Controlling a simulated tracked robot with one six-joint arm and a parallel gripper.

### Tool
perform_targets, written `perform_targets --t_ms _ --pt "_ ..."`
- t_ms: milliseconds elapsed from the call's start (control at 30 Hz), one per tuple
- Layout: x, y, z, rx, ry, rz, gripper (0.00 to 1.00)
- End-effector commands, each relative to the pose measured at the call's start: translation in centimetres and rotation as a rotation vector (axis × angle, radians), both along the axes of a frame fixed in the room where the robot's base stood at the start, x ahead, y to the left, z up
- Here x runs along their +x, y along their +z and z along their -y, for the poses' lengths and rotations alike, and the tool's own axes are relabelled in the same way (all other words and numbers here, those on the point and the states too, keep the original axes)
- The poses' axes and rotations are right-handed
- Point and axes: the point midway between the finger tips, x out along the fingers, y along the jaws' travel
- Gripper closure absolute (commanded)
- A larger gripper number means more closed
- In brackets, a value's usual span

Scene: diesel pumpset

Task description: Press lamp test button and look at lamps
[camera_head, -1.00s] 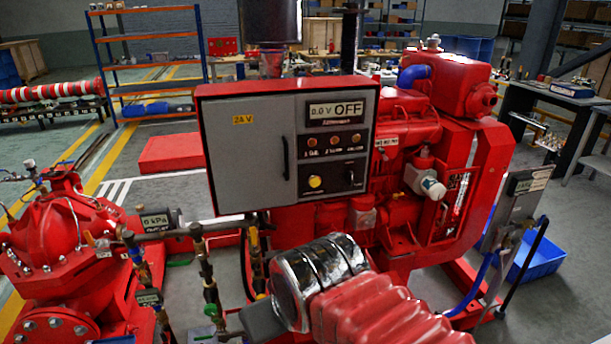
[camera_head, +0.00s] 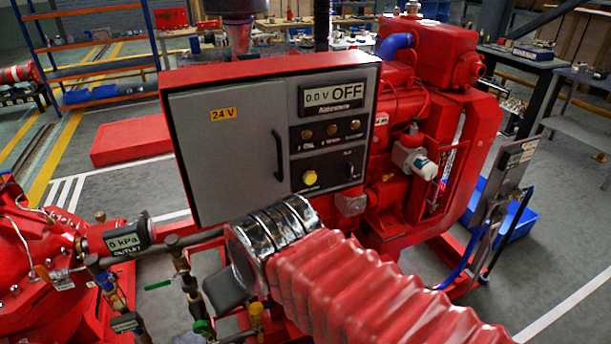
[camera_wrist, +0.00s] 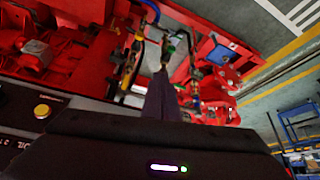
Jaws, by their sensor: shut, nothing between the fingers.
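The grey control panel (camera_head: 225,150) in a red box faces me in the head view. Its display (camera_head: 333,95) reads 0.0 V OFF. Below it is a row of three small lamps (camera_head: 331,131), dull amber-brown and apparently unlit. The yellow round button (camera_head: 310,178) is under the lamps, beside a dark rotary switch (camera_head: 348,170). A yellow button (camera_wrist: 42,111) also shows at the left in the wrist view. My gripper (camera_wrist: 162,75) is shut and empty, well to the right of that button and apart from it. In the head view its fingertips cannot be made out.
The red diesel engine (camera_head: 400,150) stands behind and right of the panel. Pipework with valves and a gauge reading 0 kPa (camera_head: 125,240) lies at the lower left. A blue bin (camera_head: 520,215) stands at right. Open floor shows at the lower right.

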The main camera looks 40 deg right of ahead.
Motion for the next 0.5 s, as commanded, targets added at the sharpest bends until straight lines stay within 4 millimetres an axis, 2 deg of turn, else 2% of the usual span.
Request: perform_targets --t_ms 500 --pt "0.37 -0.10 0.35 0.020 -0.027 -0.010 1.00"
